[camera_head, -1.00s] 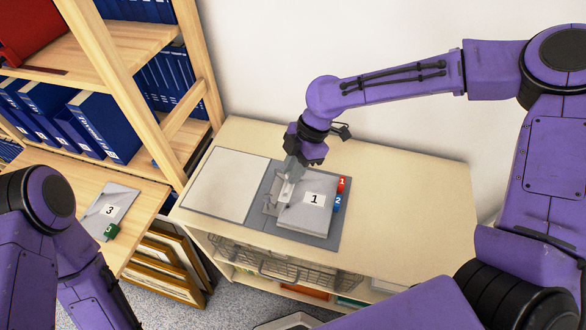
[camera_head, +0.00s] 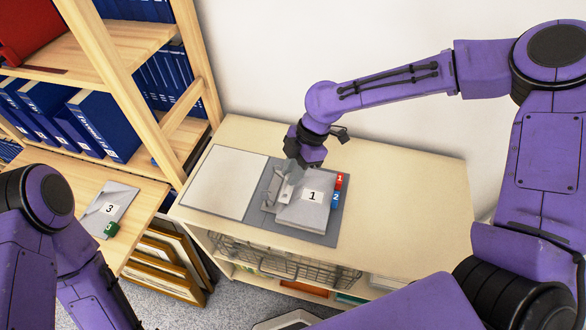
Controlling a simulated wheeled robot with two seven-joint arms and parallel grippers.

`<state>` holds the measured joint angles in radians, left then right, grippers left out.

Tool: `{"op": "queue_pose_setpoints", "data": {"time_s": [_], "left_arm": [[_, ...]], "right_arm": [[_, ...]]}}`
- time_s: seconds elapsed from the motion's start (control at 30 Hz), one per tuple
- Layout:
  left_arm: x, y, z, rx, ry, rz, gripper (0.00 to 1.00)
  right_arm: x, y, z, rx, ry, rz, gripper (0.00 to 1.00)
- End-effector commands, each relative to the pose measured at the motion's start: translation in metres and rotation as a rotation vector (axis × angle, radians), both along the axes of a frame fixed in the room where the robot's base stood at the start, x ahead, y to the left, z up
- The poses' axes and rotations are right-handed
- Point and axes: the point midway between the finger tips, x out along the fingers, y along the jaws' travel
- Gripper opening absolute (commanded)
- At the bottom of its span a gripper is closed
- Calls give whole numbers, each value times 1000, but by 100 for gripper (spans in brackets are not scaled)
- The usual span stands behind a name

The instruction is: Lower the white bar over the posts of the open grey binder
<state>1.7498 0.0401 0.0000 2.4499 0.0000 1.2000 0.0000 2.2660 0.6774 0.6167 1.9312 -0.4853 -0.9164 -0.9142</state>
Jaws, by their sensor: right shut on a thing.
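The open grey binder (camera_head: 329,238) lies on the cabinet top, with its pale cover (camera_head: 224,183) spread to the left. A grey-white stack marked 1 (camera_head: 300,208) lies on its right half, with red (camera_head: 341,181) and blue (camera_head: 336,200) tabs at its right edge. My right gripper (camera_head: 289,176) is over the stack's upper left, pointing down, shut on the white bar (camera_head: 285,188). The bar is at the stack's left edge. The posts are hidden, and I cannot tell whether the bar touches them. My left gripper is out of view; only the left arm shows.
A second stack marked 3 (camera_head: 108,210) with a green tab (camera_head: 111,230) lies on a wooden shelf at the left. Blue binders (camera_head: 103,127) fill the shelves above. A wire basket (camera_head: 285,260) sits below the cabinet top. The cabinet top's right side (camera_head: 420,205) is clear.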

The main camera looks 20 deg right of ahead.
Motion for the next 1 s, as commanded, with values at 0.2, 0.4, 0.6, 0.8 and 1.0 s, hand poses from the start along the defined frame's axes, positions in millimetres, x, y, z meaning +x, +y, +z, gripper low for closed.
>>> {"op": "queue_pose_setpoints", "data": {"time_s": [0.2, 0.4, 0.6, 0.8, 1.0], "left_arm": [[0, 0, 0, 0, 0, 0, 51], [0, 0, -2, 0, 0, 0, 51], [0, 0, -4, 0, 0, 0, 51], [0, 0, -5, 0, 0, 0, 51], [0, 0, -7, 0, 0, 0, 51]], "right_arm": [[0, 0, -1, 0, 0, 0, 0], [0, 0, -4, 0, 0, 0, 0], [0, 0, -8, 0, 0, -1, 0], [0, 0, -12, 0, 0, -1, 0], [0, 0, -15, 0, 0, -1, 0]]}}
